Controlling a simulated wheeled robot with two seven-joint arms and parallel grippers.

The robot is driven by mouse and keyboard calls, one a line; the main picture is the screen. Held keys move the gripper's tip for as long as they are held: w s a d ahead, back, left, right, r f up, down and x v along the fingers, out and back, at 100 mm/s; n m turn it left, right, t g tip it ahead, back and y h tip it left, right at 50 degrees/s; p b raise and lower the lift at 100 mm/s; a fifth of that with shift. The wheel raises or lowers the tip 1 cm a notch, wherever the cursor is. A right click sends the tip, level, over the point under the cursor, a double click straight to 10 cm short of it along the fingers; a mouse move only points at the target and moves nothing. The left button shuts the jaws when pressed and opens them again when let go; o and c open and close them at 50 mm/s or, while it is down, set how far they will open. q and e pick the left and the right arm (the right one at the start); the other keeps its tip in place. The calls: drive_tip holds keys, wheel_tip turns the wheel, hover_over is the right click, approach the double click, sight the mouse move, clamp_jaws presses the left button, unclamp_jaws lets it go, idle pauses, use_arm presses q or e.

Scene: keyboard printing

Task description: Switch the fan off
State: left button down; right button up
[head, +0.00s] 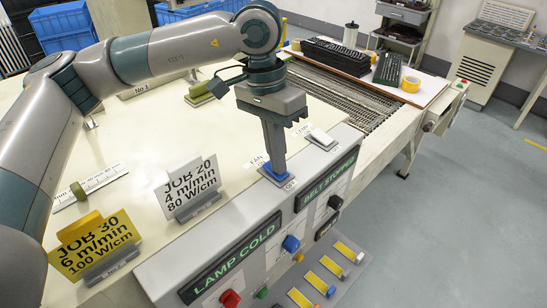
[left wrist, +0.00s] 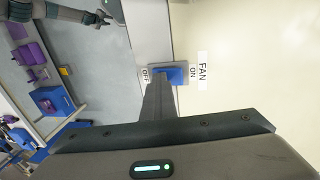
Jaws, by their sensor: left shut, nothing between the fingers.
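The fan switch is a blue rocker (head: 274,177) on the top edge of the grey control panel, beside a FAN label (head: 257,162). In the left wrist view the rocker (left wrist: 174,75) lies between an OFF label (left wrist: 146,75) and an ON label (left wrist: 193,70). My left gripper (head: 278,177) is shut and empty, pointing down. Its tips are over the rocker at the OFF side and hide part of it; I cannot tell whether they touch it or which way it is tipped. My right gripper (left wrist: 104,17) shows small at the wrist view's top left; its jaws are unclear.
A white switch (head: 321,138) sits farther along the panel. Its displays read LAMP COLD (head: 232,259) and BELT STOPPED (head: 329,179). Job cards (head: 190,187) stand on the cream table to the left. A mesh belt (head: 345,100) runs behind the panel.

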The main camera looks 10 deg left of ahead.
use_arm(q)
drive_tip(key=shift+f, duration=0.1)
drive_tip(key=shift+d, duration=0.1)
drive_tip(key=shift+w+a+b, duration=0.5)
drive_tip(key=shift+a, duration=0.15)
use_arm(e)
drive_tip(key=shift+d+f, duration=0.4)
drive_tip(key=shift+f, duration=0.1)
use_arm(q)
drive_tip(key=shift+d+r, duration=0.1)
drive_tip(key=shift+r, duration=0.25)
